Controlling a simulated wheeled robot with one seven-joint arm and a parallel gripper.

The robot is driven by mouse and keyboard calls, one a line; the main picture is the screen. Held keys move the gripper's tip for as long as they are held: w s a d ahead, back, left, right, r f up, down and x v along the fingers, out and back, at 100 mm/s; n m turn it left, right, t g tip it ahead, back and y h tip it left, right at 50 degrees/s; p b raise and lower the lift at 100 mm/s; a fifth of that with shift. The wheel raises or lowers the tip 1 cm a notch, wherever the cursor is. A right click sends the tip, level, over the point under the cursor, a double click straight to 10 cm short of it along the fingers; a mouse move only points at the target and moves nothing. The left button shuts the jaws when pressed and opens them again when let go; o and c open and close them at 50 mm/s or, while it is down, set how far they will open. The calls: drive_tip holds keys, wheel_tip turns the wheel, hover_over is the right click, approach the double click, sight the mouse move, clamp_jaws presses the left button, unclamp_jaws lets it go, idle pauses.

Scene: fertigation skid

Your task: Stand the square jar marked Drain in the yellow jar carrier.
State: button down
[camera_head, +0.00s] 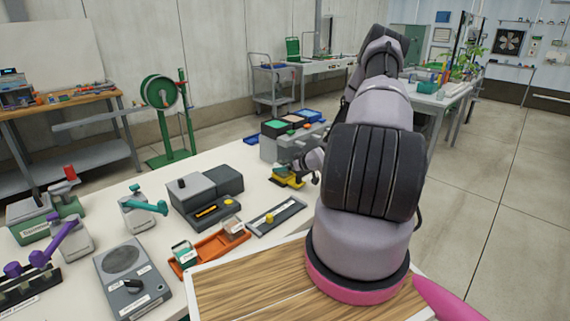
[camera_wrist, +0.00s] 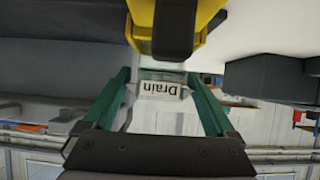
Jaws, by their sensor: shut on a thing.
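The square jar marked Drain (camera_wrist: 158,90) is clear with a white label. In the wrist view it sits between the two green fingers of my gripper (camera_wrist: 158,80), which is shut on it. The yellow jar carrier (camera_wrist: 208,28) is just beyond the jar at the top of that view, with a dark upright part in its middle. In the head view the carrier (camera_head: 288,178) stands on the white bench, at the end of my arm. My arm and wrist hide the jar there. I cannot tell whether the jar touches the carrier or is inside it.
A grey unit (camera_head: 292,143) with coloured tops stands just behind the carrier. A wooden board (camera_head: 255,290) is in front.

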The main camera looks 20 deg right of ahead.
unclamp_jaws()
wheel_tip(320, 180, up, 9)
idle(1.1)
idle(0.4)
